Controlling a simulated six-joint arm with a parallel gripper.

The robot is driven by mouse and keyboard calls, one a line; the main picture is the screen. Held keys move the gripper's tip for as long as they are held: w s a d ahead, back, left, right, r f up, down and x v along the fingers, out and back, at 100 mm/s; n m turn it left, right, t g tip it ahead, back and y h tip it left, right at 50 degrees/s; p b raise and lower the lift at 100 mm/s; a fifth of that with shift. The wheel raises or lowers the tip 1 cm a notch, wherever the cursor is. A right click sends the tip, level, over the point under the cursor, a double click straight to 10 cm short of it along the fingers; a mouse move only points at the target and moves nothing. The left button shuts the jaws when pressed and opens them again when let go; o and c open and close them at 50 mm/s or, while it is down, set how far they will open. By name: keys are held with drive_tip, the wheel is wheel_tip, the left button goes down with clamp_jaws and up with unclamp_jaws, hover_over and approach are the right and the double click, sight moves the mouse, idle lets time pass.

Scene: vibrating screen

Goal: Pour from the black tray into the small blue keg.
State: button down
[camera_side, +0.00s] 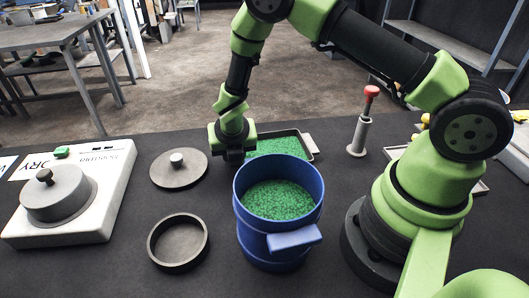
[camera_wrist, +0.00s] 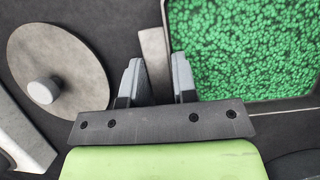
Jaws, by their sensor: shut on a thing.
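The black tray (camera_side: 305,146) sits on the dark table behind the keg, filled with green granules (camera_side: 278,146). The granules also fill the right of the wrist view (camera_wrist: 245,45). My gripper (camera_side: 235,157) is at the tray's left end. In the wrist view its fingers (camera_wrist: 157,82) stand on either side of the tray's grey handle (camera_wrist: 154,58), shut on it. The small blue keg (camera_side: 262,240) stands upright and open in front of the tray, with green granules (camera_side: 277,200) inside. It hides part of the tray's near side.
A grey round lid (camera_side: 179,175) with a knob lies left of my gripper. A dark ring (camera_side: 157,257) lies left of the keg. A white machine (camera_side: 95,190) stands at far left. A red-topped plunger (camera_side: 362,130) stands at right. Table between lid and keg is clear.

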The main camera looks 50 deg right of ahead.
drive_tip(key=shift+r, duration=0.15)
wheel_tip(320, 180, up, 24)
drive_tip(key=s+a+m+g+h, duration=0.15)
drive_tip(key=s+a+m, duration=0.35)
drive_tip(key=a, duration=0.5)
drive_tip(key=s+a+m+g, duration=0.3)
drive_tip(key=a+m, duration=0.4)
drive_tip(key=a, duration=0.4)
drive_tip(key=shift+y, duration=0.35)
drive_tip(key=shift+d+x, duration=0.15)
drive_tip(key=shift+x, duration=0.9)
drive_tip(key=shift+d+x, duration=0.15)
drive_tip(key=shift+x, duration=0.9)
drive_tip(key=shift+w+r, duration=0.1)
drive_tip(key=shift+w, duration=0.15)
